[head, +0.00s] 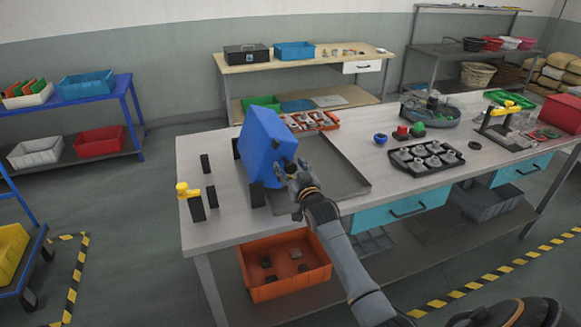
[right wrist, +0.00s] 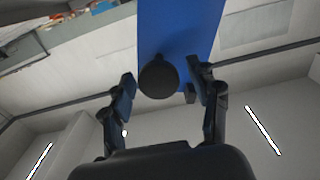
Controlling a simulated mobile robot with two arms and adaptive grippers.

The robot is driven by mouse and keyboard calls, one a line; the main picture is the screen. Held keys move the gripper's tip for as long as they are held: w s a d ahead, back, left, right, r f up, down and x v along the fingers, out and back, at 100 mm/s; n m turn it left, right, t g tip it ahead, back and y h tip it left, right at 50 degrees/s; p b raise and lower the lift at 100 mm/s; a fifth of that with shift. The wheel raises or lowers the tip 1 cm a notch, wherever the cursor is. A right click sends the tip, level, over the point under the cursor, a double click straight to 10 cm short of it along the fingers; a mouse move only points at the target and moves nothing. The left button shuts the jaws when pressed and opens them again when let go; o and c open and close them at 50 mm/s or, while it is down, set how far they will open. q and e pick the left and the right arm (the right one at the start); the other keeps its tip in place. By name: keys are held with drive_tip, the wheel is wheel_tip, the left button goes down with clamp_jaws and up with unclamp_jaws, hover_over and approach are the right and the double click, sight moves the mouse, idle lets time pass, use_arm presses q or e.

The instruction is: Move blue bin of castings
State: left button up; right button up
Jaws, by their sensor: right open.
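A blue box-like body (head: 262,140) stands tilted on the left part of the workbench, between black posts. Its inside is hidden, so I cannot tell whether it holds castings. My right gripper (head: 285,170) is at its right face, low down. In the right wrist view my open right gripper (right wrist: 161,82) has its fingers on either side of a round black knob (right wrist: 158,76) in front of the blue face (right wrist: 180,30); I cannot tell whether they touch it. Other blue bins stand on the left shelf (head: 86,84) and the back table (head: 294,50). My left gripper is out of view.
A shallow grey tray (head: 345,180) lies right of the blue body. A black tray of metal parts (head: 424,168) sits further right. Black posts, one with a yellow top (head: 187,190), stand at the bench's left end. An orange bin (head: 285,285) is below.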

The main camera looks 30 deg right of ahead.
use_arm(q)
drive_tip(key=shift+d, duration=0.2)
use_arm(e)
drive_tip(key=shift+c, duration=0.5)
clamp_jaws()
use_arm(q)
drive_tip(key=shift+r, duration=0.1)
use_arm(e)
drive_tip(key=shift+r, duration=0.1)
